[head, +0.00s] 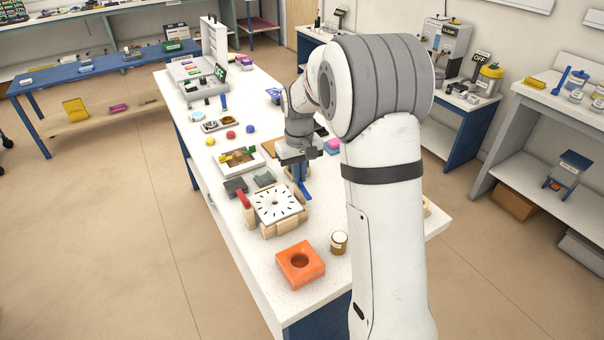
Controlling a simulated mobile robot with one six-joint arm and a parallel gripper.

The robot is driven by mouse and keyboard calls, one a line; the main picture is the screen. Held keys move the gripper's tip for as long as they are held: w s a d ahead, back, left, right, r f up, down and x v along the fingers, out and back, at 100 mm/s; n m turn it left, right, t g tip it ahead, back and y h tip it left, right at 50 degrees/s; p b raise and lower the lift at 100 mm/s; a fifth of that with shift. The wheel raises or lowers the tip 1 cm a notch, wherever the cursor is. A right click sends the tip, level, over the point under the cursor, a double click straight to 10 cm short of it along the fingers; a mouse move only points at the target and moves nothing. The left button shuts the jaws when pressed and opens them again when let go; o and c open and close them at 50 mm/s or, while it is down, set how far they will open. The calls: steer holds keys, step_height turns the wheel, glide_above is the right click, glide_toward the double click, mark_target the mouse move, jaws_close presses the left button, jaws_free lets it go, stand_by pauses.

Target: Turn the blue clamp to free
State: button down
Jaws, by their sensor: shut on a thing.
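The blue clamp (306,192) shows as a short blue lever at the right rear corner of a wooden fixture (264,229). A white clock-like dial plate (276,204) with black marks lies in this fixture. My gripper (300,178) points down at the blue clamp and is shut on it. The fingers and wrist hide the upper part of the clamp, so its exact angle is hard to tell. A red clamp (243,200) sits at the fixture's left side.
My arm hides the table's right side.

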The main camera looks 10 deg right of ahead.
steer(key=shift+n, duration=0.6)
steer(key=c, duration=1.6)
jaws_free()
steer(key=shift+r+b, duration=0.4)
steer(key=shift+r, duration=3.5)
steer(key=shift+s, duration=0.1)
